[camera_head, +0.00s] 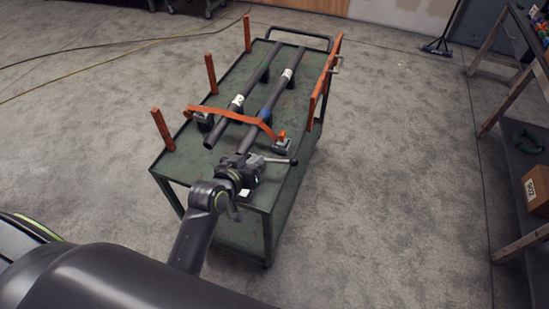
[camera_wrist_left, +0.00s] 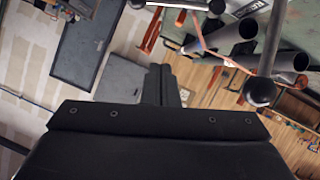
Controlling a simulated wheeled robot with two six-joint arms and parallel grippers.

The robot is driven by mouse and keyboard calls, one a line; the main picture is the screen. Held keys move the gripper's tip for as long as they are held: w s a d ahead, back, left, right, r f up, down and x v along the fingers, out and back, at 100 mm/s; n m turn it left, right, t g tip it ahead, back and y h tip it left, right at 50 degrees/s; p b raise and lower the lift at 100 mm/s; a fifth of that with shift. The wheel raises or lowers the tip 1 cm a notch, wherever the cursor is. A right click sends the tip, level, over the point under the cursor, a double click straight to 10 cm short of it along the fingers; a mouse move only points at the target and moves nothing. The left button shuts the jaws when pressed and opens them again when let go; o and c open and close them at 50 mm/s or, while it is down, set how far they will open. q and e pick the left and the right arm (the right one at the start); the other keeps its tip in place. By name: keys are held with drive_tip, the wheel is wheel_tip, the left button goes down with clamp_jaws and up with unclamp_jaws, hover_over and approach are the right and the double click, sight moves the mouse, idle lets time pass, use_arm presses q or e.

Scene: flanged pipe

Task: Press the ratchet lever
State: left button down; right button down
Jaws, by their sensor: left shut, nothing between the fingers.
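My left gripper (camera_head: 236,161) is at the near end of the green cart, close to the near end of the right pipe (camera_head: 289,72). In the left wrist view its fingers (camera_wrist_left: 162,85) are shut and empty. A dark lever rod with a ball knob (camera_head: 293,161) sticks out to the right beside the gripper. The knob (camera_wrist_left: 260,92) also shows in the wrist view, to the right of the fingers and apart from them. An orange strap (camera_head: 225,114) crosses both pipes and runs down to a small grey ratchet block (camera_head: 283,146). My right gripper is out of view.
The green cart (camera_head: 185,158) has orange posts (camera_head: 163,130) along its left side and an orange frame (camera_head: 322,85) on its right. A left pipe (camera_head: 222,123) lies parallel to the right one. A dark workbench (camera_head: 500,165) stands far right. Concrete floor is clear between.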

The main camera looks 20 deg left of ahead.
use_arm(q)
drive_tip(key=p, duration=0.1)
hover_over(277, 160)
drive_tip(key=s, duration=0.1)
wheel_tip(277, 160, down, 4)
drive_tip(key=shift+s+d+f, duration=0.15)
drive_tip(key=shift+s+f, duration=0.1)
drive_tip(key=shift+f, duration=0.7)
drive_tip(key=shift+s+d+f, duration=0.1)
drive_tip(key=shift+s+f, duration=0.1)
drive_tip(key=shift+f, duration=0.75)
drive_tip(key=shift+a, duration=0.15)
